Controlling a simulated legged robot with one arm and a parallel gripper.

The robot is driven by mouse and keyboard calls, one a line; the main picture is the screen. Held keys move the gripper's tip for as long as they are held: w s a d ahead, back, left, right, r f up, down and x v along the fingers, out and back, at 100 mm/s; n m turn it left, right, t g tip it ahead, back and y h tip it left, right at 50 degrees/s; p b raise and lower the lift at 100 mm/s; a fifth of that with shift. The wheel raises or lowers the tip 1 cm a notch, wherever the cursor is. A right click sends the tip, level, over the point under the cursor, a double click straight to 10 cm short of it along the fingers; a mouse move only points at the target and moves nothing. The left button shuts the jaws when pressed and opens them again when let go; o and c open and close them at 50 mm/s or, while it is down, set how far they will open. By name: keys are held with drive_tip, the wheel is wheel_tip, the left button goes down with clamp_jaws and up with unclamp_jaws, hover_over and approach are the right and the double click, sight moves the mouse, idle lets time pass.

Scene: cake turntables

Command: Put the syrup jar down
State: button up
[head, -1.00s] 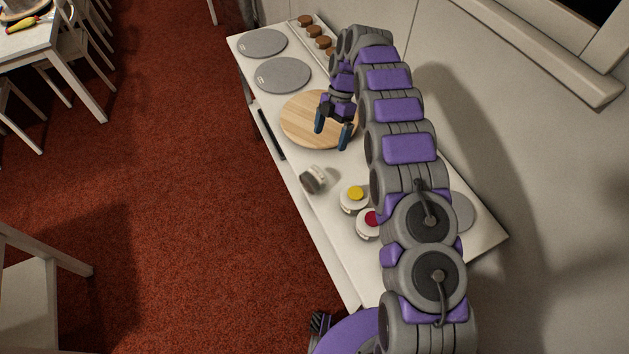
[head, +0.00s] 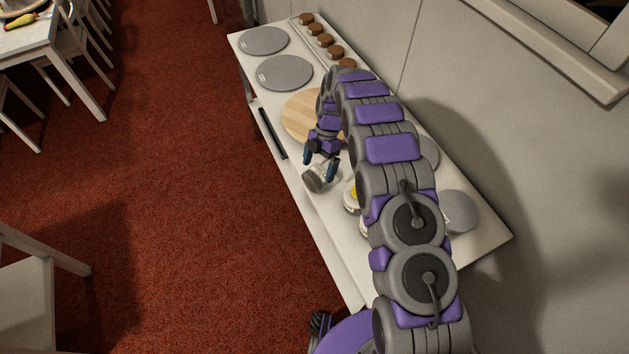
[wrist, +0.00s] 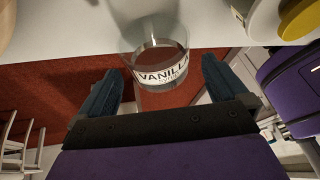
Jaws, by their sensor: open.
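The syrup jar (head: 313,181) is on the white counter near its front edge, beside the yellow-lidded jar. In the wrist view the jar (wrist: 162,72) is clear glass with a "VANILLA" label. My gripper (head: 320,165) is open at the jar, its blue fingers at the jar's upper side in the head view. In the wrist view the two fingers (wrist: 160,82) are spread wide to the left and right of the jar, with gaps showing. I cannot tell whether the jar stands fully upright or leans.
The yellow-lidded jar (head: 351,196) is close on the right, partly behind my arm. A round wooden board (head: 300,117) lies behind my gripper. Grey discs (head: 284,73) lie at the far end and near end (head: 459,212). Brown-topped jars (head: 323,40) line the wall. Red carpet is left.

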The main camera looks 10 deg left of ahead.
sight(314, 179)
drive_tip(key=shift+s+a+f, duration=0.2)
drive_tip(key=shift+a+f, duration=0.25)
drive_tip(key=shift+a, duration=0.1)
drive_tip(key=shift+s+f, duration=0.1)
drive_tip(key=shift+f, duration=0.2)
drive_tip(key=f, duration=0.2)
drive_tip(key=s+f+b, duration=0.1)
drive_tip(key=shift+s+d, duration=0.1)
drive_tip(key=shift+d, duration=0.25)
drive_tip(key=shift+s+f, duration=0.2)
drive_tip(key=shift+f, duration=0.2)
drive_tip(key=shift+a, duration=0.55)
drive_tip(key=shift+c, duration=1.7)
drive_tip(key=shift+d, duration=0.4)
drive_tip(key=c, duration=0.6)
drive_tip(key=shift+c, duration=0.7)
drive_tip(key=shift+a, duration=0.15)
